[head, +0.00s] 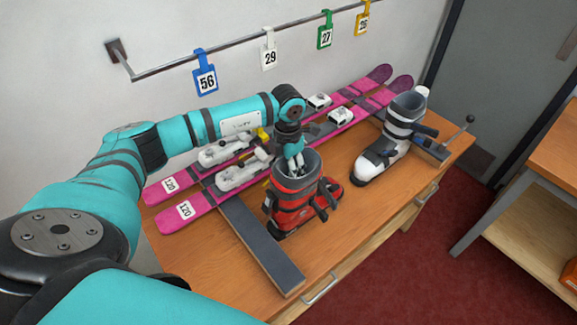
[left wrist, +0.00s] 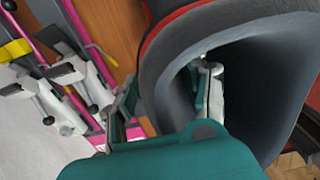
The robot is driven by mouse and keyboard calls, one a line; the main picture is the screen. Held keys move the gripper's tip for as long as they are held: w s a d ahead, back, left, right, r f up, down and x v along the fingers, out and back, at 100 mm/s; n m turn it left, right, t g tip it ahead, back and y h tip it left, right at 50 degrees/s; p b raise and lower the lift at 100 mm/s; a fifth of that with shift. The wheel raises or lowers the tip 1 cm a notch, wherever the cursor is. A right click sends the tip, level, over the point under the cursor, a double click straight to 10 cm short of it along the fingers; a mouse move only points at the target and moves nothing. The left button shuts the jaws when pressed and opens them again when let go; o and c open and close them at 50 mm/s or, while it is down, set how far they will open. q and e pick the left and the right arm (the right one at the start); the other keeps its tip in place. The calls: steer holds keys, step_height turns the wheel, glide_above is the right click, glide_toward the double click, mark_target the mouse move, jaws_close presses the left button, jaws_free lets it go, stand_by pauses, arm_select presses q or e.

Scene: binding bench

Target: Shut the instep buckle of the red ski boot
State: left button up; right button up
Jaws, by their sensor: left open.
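The red ski boot (head: 290,212) stands upright on the wooden bench, with a dark grey liner and cuff. Dark buckle levers (head: 327,193) stick out on its right side; I cannot clearly tell which is the instep buckle or how far it is open. My left gripper (head: 294,168) is open at the top of the boot. In the left wrist view my left gripper (left wrist: 165,98) straddles the cuff wall (left wrist: 172,50), one finger outside and one inside the opening. The instep is out of sight there. My right gripper is not in view.
Pink skis (head: 205,200) with white bindings lie behind the boot. A dark strip (head: 262,245) crosses the bench at its left. A white and black boot (head: 388,145) stands to the right, beside a lever clamp (head: 440,145). Numbered tags (head: 205,78) hang from a wall rail.

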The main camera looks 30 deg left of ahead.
arm_select(q)
jaws_close()
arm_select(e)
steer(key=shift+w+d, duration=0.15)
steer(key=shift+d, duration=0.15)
